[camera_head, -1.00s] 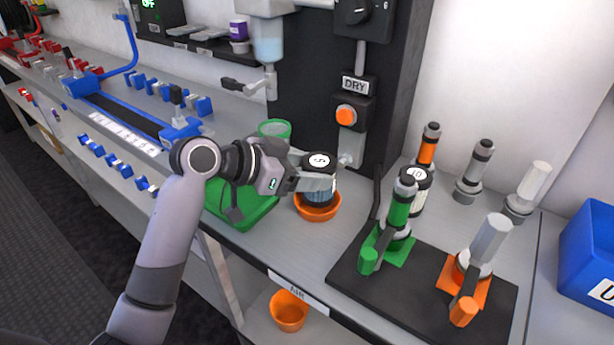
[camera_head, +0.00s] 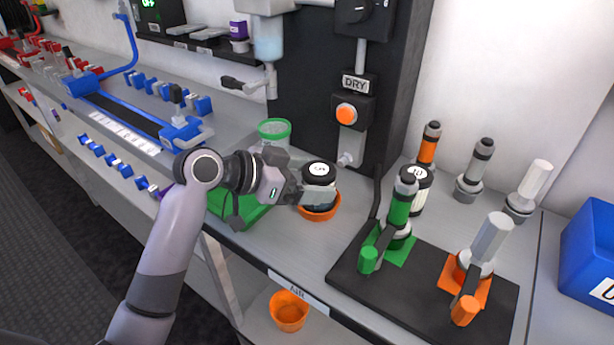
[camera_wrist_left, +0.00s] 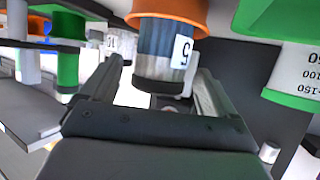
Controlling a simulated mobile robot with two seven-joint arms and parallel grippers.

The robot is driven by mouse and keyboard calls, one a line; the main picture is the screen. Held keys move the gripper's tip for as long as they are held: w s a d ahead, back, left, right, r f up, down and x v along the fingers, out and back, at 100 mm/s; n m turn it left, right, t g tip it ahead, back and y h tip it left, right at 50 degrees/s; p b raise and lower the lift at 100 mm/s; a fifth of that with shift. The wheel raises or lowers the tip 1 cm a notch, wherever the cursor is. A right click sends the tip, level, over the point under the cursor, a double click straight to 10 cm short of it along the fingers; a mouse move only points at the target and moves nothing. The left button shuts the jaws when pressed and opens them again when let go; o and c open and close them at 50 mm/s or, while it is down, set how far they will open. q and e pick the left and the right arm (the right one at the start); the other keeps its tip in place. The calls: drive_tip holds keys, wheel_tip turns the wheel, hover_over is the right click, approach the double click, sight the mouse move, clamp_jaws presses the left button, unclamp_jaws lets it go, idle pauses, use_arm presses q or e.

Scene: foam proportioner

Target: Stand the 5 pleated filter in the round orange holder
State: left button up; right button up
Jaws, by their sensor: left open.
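The number 5 filter (camera_head: 319,171) has a black cap with a white label and a blue-grey pleated body. It stands roughly upright in the round orange holder (camera_head: 320,215), its lower end hidden by the rim. The wrist view, upside down, shows the filter (camera_wrist_left: 161,45) with its base inside the orange holder (camera_wrist_left: 172,10). My left gripper (camera_head: 320,195) is open around the filter, just above the holder. In the wrist view its fingers (camera_wrist_left: 158,88) lie on either side of the filter with visible gaps. My right gripper is not in view.
A green-rimmed clear cup (camera_head: 274,130) and a green tray (camera_head: 250,213) are close beside my left gripper. A black board (camera_head: 420,300) with green and orange stands is to the right. The number 10 filter (camera_head: 418,190) stands behind it. A blue bin (camera_head: 590,255) is far right.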

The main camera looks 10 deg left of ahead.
use_arm(q)
drive_tip(key=shift+r, duration=0.3)
drive_tip(key=shift+s+a+r, duration=0.15)
drive_tip(key=shift+a+r, duration=0.05)
drive_tip(key=v, duration=1.1)
drive_tip(key=shift+s+a, duration=0.15)
drive_tip(key=shift+a, duration=0.05)
